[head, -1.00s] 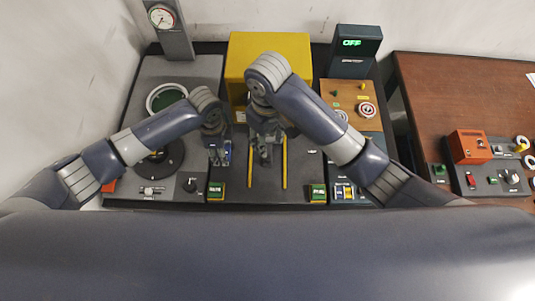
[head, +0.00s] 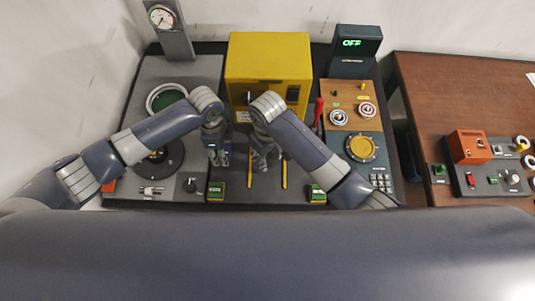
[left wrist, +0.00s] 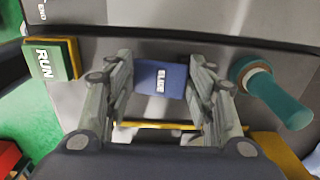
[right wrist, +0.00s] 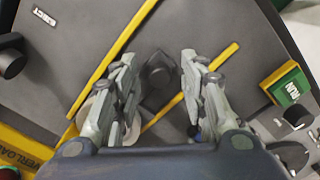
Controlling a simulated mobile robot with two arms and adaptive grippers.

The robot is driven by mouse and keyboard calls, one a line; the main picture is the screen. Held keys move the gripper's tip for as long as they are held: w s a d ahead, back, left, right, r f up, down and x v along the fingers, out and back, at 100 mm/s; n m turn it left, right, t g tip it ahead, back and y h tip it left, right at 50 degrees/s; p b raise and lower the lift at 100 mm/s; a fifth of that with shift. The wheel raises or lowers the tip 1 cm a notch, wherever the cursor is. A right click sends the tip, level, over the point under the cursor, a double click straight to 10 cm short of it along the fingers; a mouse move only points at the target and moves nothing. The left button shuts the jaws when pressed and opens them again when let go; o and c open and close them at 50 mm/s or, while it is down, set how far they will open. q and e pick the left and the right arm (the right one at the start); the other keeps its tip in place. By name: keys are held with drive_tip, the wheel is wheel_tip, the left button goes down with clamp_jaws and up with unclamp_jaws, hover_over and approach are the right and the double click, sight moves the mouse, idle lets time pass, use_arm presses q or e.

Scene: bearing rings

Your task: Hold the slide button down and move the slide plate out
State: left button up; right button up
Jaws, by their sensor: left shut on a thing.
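The slide button is a blue block marked SLIDE (left wrist: 174,79) in the left wrist view, between the fingers of my left gripper (left wrist: 160,105). That gripper is shut on it; it stands left of the yellow rails in the head view (head: 219,158). My right gripper (head: 265,162) is over the dark panel between the two yellow rails (head: 285,170). In the right wrist view its fingers (right wrist: 160,70) are apart, with a dark grey knob (right wrist: 158,78) between them and no finger clearly touching it. The slide plate itself cannot be made out clearly; the fingers hide part of a pale round piece.
A yellow machine housing (head: 268,58) stands behind the rails. Green RUN buttons on yellow bases (head: 216,191) (head: 318,193) flank the panel. A dark panel with a round yellow dial (head: 362,148) and a keypad is to the right. A teal-handled knob (left wrist: 270,88) is near my left gripper.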

use_arm(q)
drive_tip(key=shift+s+f, duration=0.15)
drive_tip(key=shift+s, duration=0.1)
use_arm(e)
drive_tip(key=shift+f, duration=0.1)
clamp_jaws()
use_arm(q)
drive_tip(key=shift+w, duration=0.1)
use_arm(e)
drive_tip(key=s, duration=1.5)
drive_tip(key=shift+a, duration=0.3)
drive_tip(key=shift+s, duration=0.1)
unclamp_jaws()
